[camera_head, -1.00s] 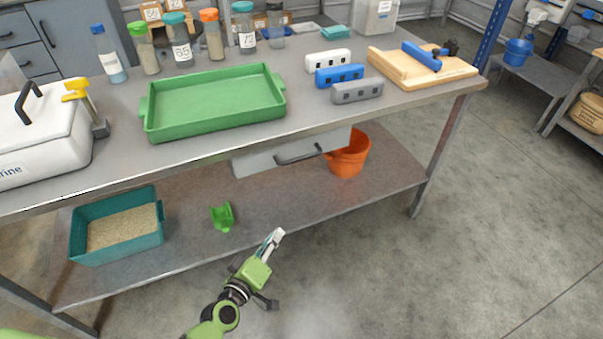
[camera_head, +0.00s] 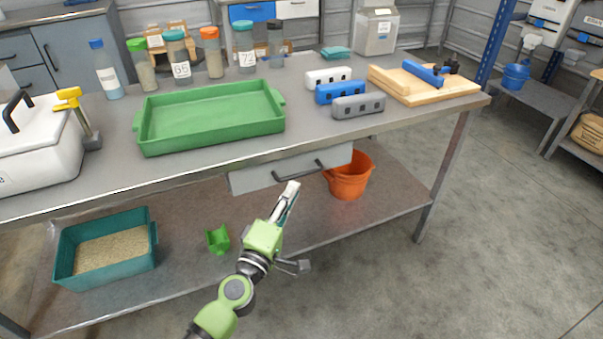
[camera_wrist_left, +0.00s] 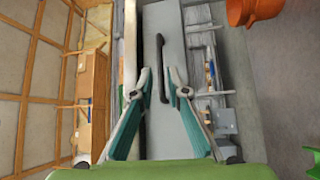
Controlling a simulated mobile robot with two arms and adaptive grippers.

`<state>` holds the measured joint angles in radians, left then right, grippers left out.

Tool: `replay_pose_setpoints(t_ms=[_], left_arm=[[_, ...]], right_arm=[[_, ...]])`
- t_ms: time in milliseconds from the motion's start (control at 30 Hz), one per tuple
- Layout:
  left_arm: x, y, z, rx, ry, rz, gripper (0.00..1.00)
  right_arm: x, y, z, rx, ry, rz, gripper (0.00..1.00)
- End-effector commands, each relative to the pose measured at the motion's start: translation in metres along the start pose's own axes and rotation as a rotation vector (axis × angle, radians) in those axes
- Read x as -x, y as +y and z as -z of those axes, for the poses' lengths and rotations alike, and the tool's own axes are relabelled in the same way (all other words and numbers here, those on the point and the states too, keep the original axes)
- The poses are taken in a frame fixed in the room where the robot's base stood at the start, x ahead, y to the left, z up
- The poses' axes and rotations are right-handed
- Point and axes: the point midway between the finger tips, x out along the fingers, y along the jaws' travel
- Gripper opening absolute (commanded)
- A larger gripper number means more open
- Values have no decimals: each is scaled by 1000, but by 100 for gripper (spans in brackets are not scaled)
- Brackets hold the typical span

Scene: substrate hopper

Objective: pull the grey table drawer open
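The grey drawer (camera_head: 250,179) hangs under the tabletop and looks shut, with a dark bar handle (camera_head: 299,174) across its front. In the left wrist view the grey drawer front (camera_wrist_left: 171,22) fills the middle, and the handle (camera_wrist_left: 161,60) runs lengthwise between the fingers. My left gripper (camera_head: 291,188) is just in front of and below the handle in the head view. Its fingers (camera_wrist_left: 157,80) are spread and hold nothing. I cannot tell how far the tips are from the handle. My right gripper is not in view.
The steel table (camera_head: 225,160) bears a green tray (camera_head: 210,115), bottles and small blocks. On the lower shelf (camera_head: 190,268) are an orange bucket (camera_head: 349,180), a teal bin (camera_head: 150,232) and a green scoop (camera_head: 218,240). The floor in front is clear.

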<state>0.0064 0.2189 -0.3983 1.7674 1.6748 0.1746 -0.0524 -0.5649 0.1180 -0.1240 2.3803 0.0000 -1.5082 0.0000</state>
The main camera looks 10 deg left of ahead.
Motion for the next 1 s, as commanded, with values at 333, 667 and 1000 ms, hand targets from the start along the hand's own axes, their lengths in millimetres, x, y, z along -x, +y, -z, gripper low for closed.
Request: replay_pose_setpoints(t_ms=[333,667,1000], left_arm=[[-58,-1,0,-1,0,-1,15],[-70,-1,0,-1,-1,1,15],[-70,-1,0,-1,-1,1,0]], right_arm=[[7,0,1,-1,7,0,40],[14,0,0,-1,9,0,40],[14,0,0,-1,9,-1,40]])
